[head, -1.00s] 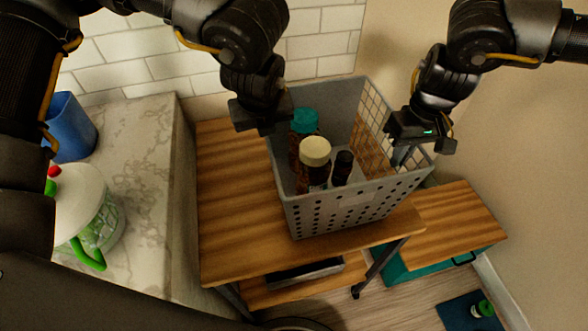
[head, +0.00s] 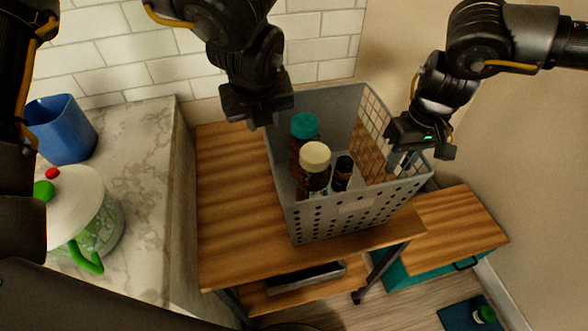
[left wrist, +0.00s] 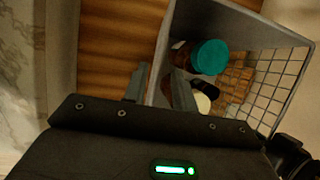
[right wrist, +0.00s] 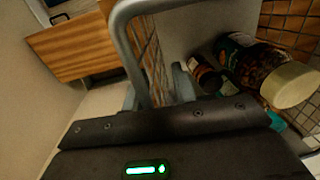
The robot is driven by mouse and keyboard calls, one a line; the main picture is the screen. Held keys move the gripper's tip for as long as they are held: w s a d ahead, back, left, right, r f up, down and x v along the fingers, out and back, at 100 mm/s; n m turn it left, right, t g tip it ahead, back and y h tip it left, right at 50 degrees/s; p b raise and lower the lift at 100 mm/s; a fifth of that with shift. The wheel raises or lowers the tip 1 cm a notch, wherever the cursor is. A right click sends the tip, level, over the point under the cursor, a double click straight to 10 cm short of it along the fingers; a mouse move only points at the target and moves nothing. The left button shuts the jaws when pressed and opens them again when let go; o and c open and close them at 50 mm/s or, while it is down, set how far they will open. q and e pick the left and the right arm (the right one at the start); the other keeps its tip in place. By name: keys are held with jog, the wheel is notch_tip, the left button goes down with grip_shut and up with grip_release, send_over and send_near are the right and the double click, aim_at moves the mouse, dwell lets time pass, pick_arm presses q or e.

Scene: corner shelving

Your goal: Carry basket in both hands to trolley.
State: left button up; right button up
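The grey basket (head: 345,215) stands upright on the wooden top of the trolley (head: 235,215), which has metal legs and a wheel. Several bottles stand in the basket, one with a teal cap (head: 305,125) and one with a cream cap (head: 315,155). My left gripper (head: 262,120) is at the basket's left rim; in the left wrist view its fingers (left wrist: 158,82) are apart around the rim's edge. My right gripper (head: 403,158) is at the right rim; in the right wrist view its fingers (right wrist: 155,95) are apart with the rim between them. Contact with the rim is unclear.
A marble counter (head: 140,150) on the left holds a blue cup (head: 62,130) and a white-lidded jar (head: 75,205). A lower wooden-topped cabinet (head: 455,225) stands right of the trolley. A tiled wall is behind. A dark mat (head: 460,316) lies on the floor at lower right.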

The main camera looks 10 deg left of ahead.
pick_arm(q)
jog(key=v, duration=0.5)
jog(key=shift+s+r, duration=0.15)
jog(key=shift+r, duration=0.1)
pick_arm(e)
notch_tip(320, 180, up, 12)
jog(key=shift+w+d, duration=0.25)
jog(key=shift+d, duration=0.2)
jog(key=f, duration=0.8)
jog(key=a+f, duration=0.1)
jog(key=f, duration=0.3)
jog(key=shift+s, duration=0.25)
pick_arm(q)
jog(key=shift+w+f, duration=0.25)
jog(key=shift+f, duration=0.2)
jog(key=shift+r, duration=0.1)
